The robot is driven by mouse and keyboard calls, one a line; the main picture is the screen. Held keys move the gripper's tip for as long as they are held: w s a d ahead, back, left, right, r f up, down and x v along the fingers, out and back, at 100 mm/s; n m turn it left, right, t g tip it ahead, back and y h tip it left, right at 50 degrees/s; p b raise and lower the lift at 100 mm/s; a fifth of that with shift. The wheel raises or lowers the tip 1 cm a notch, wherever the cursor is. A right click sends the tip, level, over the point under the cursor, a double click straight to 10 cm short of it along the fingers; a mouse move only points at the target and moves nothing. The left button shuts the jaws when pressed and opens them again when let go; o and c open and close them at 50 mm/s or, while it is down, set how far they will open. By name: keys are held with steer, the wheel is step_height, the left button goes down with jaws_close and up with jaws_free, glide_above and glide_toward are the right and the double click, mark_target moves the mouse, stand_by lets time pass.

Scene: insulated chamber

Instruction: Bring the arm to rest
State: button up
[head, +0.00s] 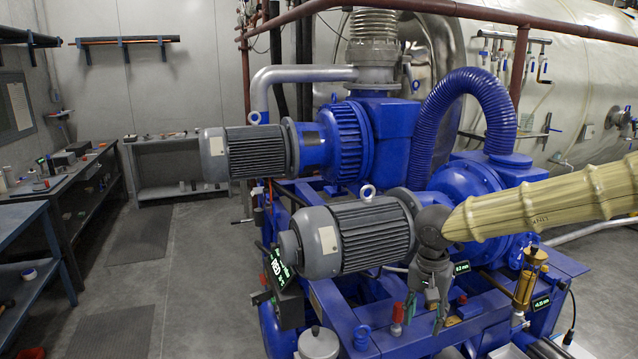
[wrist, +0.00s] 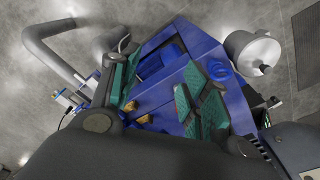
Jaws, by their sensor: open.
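My gripper (head: 426,308) points down at the end of my arm, which wears a ribbed beige sleeve (head: 550,203). In the head view it hangs in front of the blue pump, just right of the lower grey motor (head: 345,236), above the blue base frame (head: 488,326). In the wrist view my gripper (wrist: 163,88) has its two teal-padded fingers spread apart, with nothing between them. The blue frame (wrist: 188,62) shows beyond the fingers. I cannot tell the exact gap between fingers and frame.
An upper grey motor (head: 250,152), a blue ribbed hose (head: 470,90) and a brass-coloured fitting (head: 527,280) crowd around my arm. A lidded metal pot (head: 318,343) stands at the front. Workbenches (head: 70,185) line the left wall. The floor (head: 190,260) between is open.

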steer(key=s+d+f+n+t+h+b, duration=0.1)
steer(key=s+f, duration=0.2)
steer(key=f, duration=0.7)
steer(key=s+f+n+t+h, duration=0.1)
steer(key=s+f, duration=0.2)
steer(key=f, duration=0.7)
steer(key=s+d+f+n+t+h+b, duration=0.1)
steer(key=s+f+h, duration=0.1)
steer(key=f, duration=0.8)
steer(key=s+a+f+n+g+y, duration=0.1)
steer(key=s+f, duration=0.5)
steer(key=s, duration=0.7)
steer(key=s+a+f+n+g+y+b, duration=0.1)
steer(key=s+f+n+g+y, duration=0.1)
steer(key=s+f, duration=0.5)
steer(key=s+y, duration=0.1)
steer(key=s, duration=0.5)
steer(key=shift+a+f, duration=0.15)
steer(key=shift+a, duration=0.25)
